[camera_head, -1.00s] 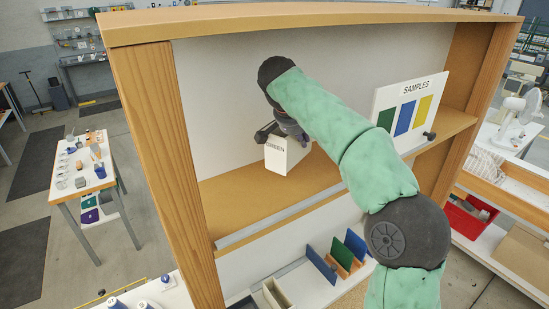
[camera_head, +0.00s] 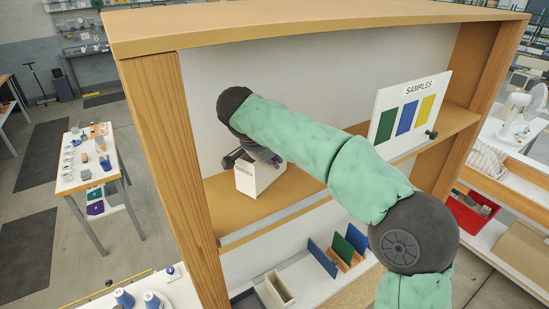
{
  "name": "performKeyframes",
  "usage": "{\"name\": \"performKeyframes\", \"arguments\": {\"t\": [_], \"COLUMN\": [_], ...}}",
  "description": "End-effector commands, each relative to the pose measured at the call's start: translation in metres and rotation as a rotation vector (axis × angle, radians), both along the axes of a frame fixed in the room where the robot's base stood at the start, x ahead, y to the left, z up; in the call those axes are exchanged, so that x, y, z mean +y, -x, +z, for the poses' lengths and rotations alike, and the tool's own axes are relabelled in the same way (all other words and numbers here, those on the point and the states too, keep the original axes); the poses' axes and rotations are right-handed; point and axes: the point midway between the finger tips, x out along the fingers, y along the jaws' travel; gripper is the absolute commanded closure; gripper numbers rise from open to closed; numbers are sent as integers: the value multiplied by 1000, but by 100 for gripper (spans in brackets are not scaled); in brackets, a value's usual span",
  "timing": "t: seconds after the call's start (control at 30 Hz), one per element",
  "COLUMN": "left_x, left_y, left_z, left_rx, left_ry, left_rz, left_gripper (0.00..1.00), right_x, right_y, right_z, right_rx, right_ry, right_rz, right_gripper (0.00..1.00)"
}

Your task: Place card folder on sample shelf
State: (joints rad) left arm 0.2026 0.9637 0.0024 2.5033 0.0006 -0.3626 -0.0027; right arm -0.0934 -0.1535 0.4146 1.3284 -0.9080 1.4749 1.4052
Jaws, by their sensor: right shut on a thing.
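A white SAMPLES board (camera_head: 408,107) with green, blue and yellow stripes stands on the same shelf to the right. My left gripper is not in view.
A grey rail (camera_head: 290,212) runs along the shelf's front edge. The wooden left side panel (camera_head: 172,140) stands close to the folder. Below are blue and green panels (camera_head: 340,249) and an open white box (camera_head: 278,289). Shelf room is free between folder and board.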

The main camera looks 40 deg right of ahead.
Motion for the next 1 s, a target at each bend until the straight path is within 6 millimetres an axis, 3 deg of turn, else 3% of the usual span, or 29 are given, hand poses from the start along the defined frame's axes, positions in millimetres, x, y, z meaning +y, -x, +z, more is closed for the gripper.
{"name": "performKeyframes", "arguments": {"t": [0.33,0.43,0.47,0.8,1.0], "left_x": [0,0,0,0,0], "left_y": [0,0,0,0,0], "left_z": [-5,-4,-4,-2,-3], "left_rx": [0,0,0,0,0], "left_ry": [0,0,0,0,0], "left_rz": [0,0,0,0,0], "left_gripper": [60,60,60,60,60], "right_x": [0,0,0,0,10], "right_y": [0,0,0,0,2], "right_z": [-4,-3,-3,-2,15], "right_rx": [0,0,0,0,-3], "right_ry": [0,0,0,0,0], "right_rz": [0,0,0,0,3], "right_gripper": [100,71,70,70,70]}}
